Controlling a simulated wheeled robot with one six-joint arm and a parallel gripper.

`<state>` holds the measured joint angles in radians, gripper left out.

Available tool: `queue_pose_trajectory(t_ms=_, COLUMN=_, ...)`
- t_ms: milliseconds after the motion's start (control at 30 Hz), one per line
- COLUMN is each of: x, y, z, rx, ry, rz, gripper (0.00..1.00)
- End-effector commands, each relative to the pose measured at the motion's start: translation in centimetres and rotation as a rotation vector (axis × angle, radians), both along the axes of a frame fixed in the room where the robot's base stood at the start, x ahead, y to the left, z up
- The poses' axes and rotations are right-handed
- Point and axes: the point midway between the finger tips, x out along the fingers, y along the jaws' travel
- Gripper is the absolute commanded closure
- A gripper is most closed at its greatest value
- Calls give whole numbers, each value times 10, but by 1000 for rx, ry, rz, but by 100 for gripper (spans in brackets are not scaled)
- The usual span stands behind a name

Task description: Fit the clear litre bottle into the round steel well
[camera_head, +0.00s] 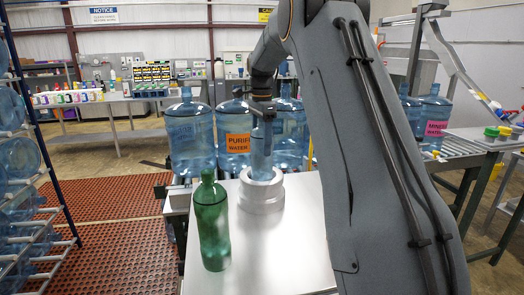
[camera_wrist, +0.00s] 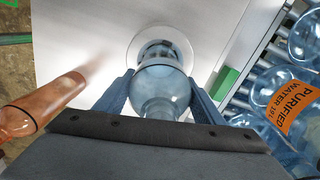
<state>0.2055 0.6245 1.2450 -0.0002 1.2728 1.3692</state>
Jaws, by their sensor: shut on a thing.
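The clear litre bottle (camera_head: 259,155) is pale blue and upright in the head view. My gripper (camera_head: 262,112) is shut on its upper part. The bottle's lower end lines up with the opening of the round steel well (camera_head: 262,197), and the rim seems to hide its base. In the wrist view, the bottle (camera_wrist: 163,88) stands between both fingers of my gripper (camera_wrist: 160,92). The pale ring of the well (camera_wrist: 133,42) shows around its far end. I cannot tell how deep the base sits or whether it touches the well.
A green bottle (camera_head: 212,225) stands on the steel table (camera_head: 275,262), left of the well and nearer. The wrist view shows a brown-orange bottle (camera_wrist: 45,103) at left. Large blue jugs (camera_head: 190,135) stand close behind the well. The table front is clear.

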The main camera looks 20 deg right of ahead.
Motion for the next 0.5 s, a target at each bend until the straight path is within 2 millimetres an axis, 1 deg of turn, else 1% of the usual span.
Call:
queue_pose_trajectory(t_ms=133, x=-1, y=0, z=-11, rx=0, ry=1, rz=0, gripper=84)
queue_pose_trajectory(t_ms=300, x=-1, y=0, z=-33, rx=0, ry=1, rz=0, gripper=84)
queue_pose_trajectory(t_ms=400, x=0, y=0, z=-38, rx=0, ry=-1, rz=0, gripper=84)
queue_pose_trajectory(t_ms=500, x=0, y=0, z=-38, rx=0, ry=-2, rz=0, gripper=84)
